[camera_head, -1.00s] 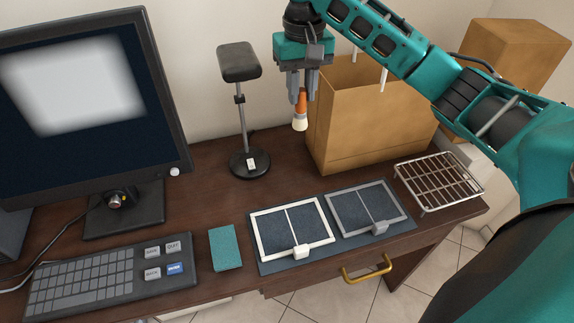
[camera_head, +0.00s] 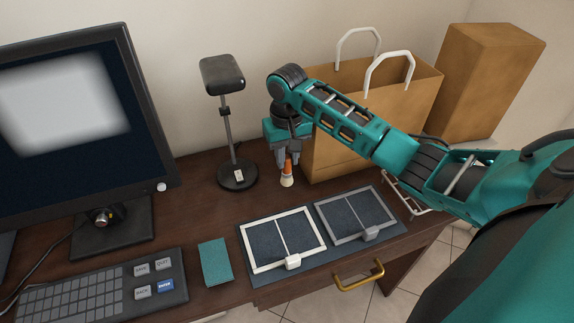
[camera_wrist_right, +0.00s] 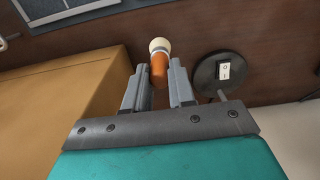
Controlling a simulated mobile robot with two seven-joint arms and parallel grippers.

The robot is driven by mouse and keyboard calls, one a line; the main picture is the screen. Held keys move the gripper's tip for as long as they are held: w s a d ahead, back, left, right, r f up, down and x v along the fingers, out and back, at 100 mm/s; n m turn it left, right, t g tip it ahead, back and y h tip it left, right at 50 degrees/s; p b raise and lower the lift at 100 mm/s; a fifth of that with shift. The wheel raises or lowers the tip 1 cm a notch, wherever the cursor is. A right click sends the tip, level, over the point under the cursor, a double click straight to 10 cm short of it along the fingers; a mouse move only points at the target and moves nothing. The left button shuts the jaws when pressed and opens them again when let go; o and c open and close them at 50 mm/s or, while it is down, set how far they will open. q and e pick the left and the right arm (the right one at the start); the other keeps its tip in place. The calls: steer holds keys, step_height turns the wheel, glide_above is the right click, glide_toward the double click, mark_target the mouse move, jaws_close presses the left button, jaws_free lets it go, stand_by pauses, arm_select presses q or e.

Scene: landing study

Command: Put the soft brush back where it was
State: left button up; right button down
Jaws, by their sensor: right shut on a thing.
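The soft brush (camera_head: 287,174) has an orange handle and a pale cream tip that points down. My right gripper (camera_head: 287,162) is shut on its handle and holds it upright over the back of the desk, between the lamp and the paper bag. I cannot tell whether the tip touches the desk. In the right wrist view the brush (camera_wrist_right: 159,62) sits between the two grey fingers of my right gripper (camera_wrist_right: 160,82). My left gripper is not in view.
A black lamp (camera_head: 238,174) stands left of the brush, and a brown paper bag (camera_head: 408,115) stands close on the right. Two framed panels (camera_head: 283,240) lie on a dark mat in front. A wire rack (camera_head: 407,197) is partly hidden by my arm. A teal pad (camera_head: 215,262) lies left.

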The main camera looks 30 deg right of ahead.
mark_target(287, 166)
step_height(287, 166, down, 4)
steer(key=shift+r, duration=0.25)
steer(key=c, duration=0.9)
jaws_free()
steer(key=shift+c, duration=0.2)
steer(key=shift+r, duration=0.15)
step_height(287, 166, up, 12)
steer(key=shift+f, duration=0.1)
